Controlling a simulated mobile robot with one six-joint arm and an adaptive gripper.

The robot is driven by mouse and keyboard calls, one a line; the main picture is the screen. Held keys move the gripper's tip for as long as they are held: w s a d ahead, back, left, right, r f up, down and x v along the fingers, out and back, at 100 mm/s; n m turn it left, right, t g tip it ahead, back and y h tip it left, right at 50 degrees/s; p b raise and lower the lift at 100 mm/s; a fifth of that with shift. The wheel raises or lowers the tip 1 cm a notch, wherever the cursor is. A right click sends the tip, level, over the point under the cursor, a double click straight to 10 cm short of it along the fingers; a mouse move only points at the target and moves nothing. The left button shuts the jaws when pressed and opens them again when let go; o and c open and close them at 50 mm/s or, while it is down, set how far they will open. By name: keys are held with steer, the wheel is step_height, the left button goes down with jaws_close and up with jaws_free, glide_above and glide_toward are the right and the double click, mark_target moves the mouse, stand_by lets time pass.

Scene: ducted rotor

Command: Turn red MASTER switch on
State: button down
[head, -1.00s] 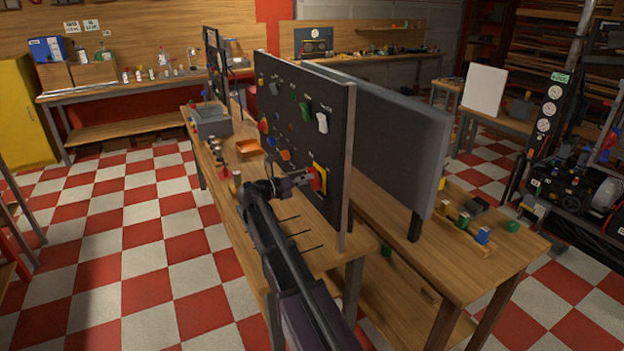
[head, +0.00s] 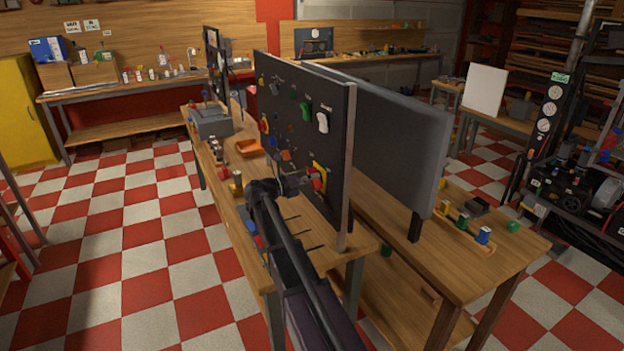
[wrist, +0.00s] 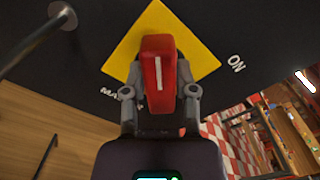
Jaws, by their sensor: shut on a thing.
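The red MASTER switch (wrist: 158,72) is a red handle with a white line, on a yellow plate (wrist: 190,40) on the black panel (wrist: 265,35). In the wrist view the handle stands upright in the picture, toward the upper corner of the tilted yellow plate. The ON label (wrist: 236,63) is to its right. The MASTER lettering is partly hidden by my gripper. My gripper (wrist: 160,88) is shut on the handle, one finger on each side. In the head view the red switch (head: 319,178) and my gripper (head: 305,183) meet low on the panel's near end.
The panel (head: 290,105) stands on a wooden bench (head: 330,255) with other knobs and switches on its face. An orange tray (head: 249,147) and a grey box (head: 212,122) lie further along the bench.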

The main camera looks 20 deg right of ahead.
steer(key=shift+m, duration=0.5)
steer(key=m, duration=0.3)
steer(key=shift+r+m, duration=0.1)
steer(key=shift+m, duration=0.2)
steer(key=m, duration=0.4)
steer(key=shift+s, duration=0.15)
steer(key=m, duration=0.5)
steer(key=shift+s, duration=0.1)
steer(key=m, duration=0.4)
steer(key=shift+s+m, duration=0.1)
steer(key=shift+m, duration=0.2)
steer(key=shift+c, duration=2)
jaws_free()
